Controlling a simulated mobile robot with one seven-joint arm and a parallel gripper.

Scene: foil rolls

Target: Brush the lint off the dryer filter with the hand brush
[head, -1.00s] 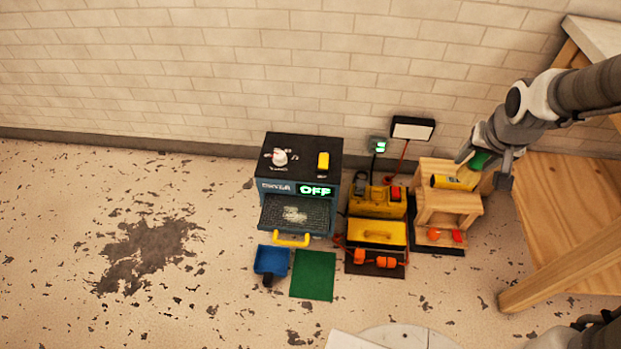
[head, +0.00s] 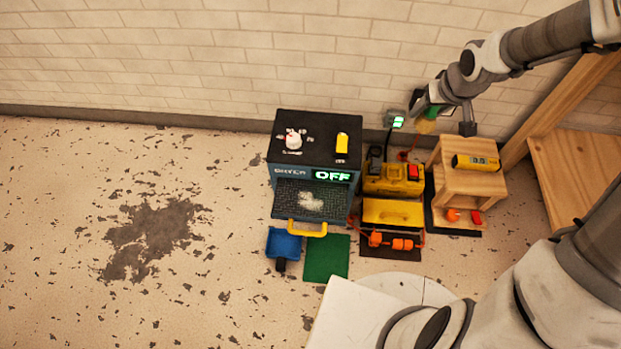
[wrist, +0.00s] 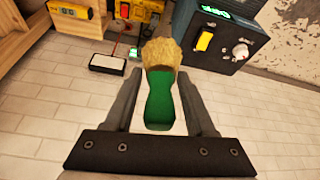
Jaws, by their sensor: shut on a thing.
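The hand brush has a green handle (wrist: 160,105) and tan bristles (wrist: 161,54). My gripper (head: 440,106) is shut on its handle, with the bristles pointing away from the palm in the wrist view. In the head view the brush (head: 426,122) hangs in the air near the wall, right of the dryer. The dryer (head: 315,140) is a dark box with a lit OFF sign. Its mesh filter (head: 285,203) sticks out at the front with a yellow handle (head: 307,229). A pale patch of lint (head: 313,199) lies on the mesh. The gripper is well apart from the filter.
A blue dustpan (head: 284,244) and a green mat (head: 326,258) lie before the dryer. Yellow tool cases (head: 393,210) stand right of it, then a wooden stool (head: 455,150) bearing a yellow device (head: 476,162). The floor left of the dryer is clear.

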